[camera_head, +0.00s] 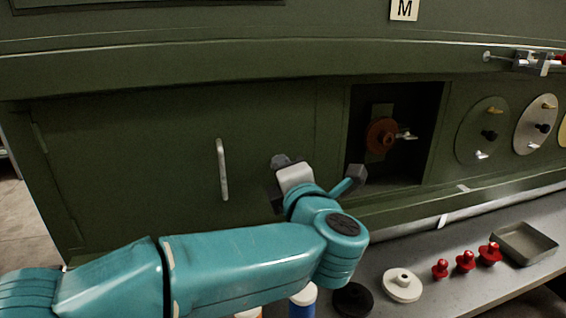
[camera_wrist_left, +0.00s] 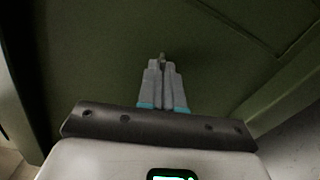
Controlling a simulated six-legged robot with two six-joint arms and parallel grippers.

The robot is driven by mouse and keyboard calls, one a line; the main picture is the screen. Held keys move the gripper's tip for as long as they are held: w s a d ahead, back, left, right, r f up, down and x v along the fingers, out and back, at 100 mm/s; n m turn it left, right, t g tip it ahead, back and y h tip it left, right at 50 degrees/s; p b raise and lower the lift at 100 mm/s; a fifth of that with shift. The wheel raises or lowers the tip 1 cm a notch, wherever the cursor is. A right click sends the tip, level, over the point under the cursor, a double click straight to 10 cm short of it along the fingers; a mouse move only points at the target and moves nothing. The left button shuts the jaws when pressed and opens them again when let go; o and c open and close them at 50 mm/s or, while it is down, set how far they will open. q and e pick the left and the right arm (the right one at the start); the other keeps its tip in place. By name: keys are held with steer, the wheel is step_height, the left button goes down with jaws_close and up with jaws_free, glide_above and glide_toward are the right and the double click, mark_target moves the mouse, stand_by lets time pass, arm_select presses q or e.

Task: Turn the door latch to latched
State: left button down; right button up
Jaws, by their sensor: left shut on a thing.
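The green door (camera_head: 130,150) is closed in the panel wall, with a pale upright handle (camera_head: 222,169) on it. My left gripper (camera_head: 281,162) is at the door's right part, to the right of that handle. In the left wrist view my left gripper's fingers (camera_wrist_left: 163,88) are close together, shut on the small grey door latch (camera_wrist_left: 162,57), of which only a bit shows at the fingertips. In the head view the gripper and wrist hide the latch, so its angle cannot be told. My right gripper is not in view.
Right of the door is an open dark recess with a red-brown round valve (camera_head: 381,135). Round plates (camera_head: 483,130) are on the wall farther right. A grey bench below holds red knobs (camera_head: 465,262), a white flanged disc (camera_head: 402,285), a black disc (camera_head: 352,299) and a grey tray (camera_head: 525,244).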

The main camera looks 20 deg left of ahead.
arm_select(q)
steer(key=shift+m+p, duration=0.5)
steer(key=shift+m, duration=0.8)
steer(key=c, duration=1.3)
jaws_free()
steer(key=b+v, duration=0.3)
steer(key=v, duration=1.3)
steer(key=shift+s+d, duration=0.1)
steer(key=shift+d, duration=0.05)
